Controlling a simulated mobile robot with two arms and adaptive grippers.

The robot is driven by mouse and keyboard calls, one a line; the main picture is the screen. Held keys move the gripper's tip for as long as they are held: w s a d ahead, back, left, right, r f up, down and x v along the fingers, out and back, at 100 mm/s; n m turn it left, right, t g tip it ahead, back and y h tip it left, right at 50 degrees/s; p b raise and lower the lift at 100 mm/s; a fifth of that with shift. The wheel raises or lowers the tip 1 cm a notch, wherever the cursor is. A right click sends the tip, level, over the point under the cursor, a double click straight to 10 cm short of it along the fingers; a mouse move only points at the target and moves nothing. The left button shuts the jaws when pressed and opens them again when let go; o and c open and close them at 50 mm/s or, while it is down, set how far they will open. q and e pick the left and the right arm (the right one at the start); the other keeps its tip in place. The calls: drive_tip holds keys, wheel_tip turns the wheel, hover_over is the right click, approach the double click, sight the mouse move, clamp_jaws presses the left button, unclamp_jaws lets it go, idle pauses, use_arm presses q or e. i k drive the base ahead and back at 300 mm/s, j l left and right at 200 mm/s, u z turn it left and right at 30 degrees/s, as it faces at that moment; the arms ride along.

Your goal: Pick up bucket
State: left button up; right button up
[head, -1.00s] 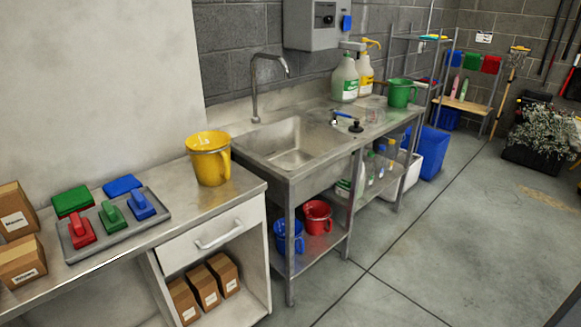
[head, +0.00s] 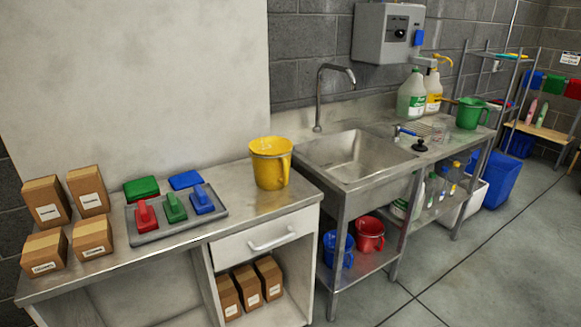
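Several buckets show in the head view; I cannot tell which one the task names. A yellow bucket (head: 270,163) with a side handle stands upright on the steel counter, left of the sink. A green bucket (head: 471,113) stands at the right end of the sink table. A blue bucket (head: 338,250) and a red bucket (head: 369,235) stand side by side on the low shelf under the sink. Neither of my grippers is in view.
A grey tray (head: 150,235) with red, green and blue handled pads lies on the counter, with cardboard boxes (head: 92,237) to its left. The sink (head: 355,157) has a tall tap. The floor (head: 470,270) at right is clear.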

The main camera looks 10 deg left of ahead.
sight(271, 156)
drive_tip(key=i+j+z, duration=0.1)
drive_tip(key=j, duration=0.35)
drive_tip(key=i+j, duration=0.2)
drive_tip(key=j, duration=0.2)
drive_tip(key=i+j+z, duration=0.15)
drive_tip(key=j, duration=0.3)
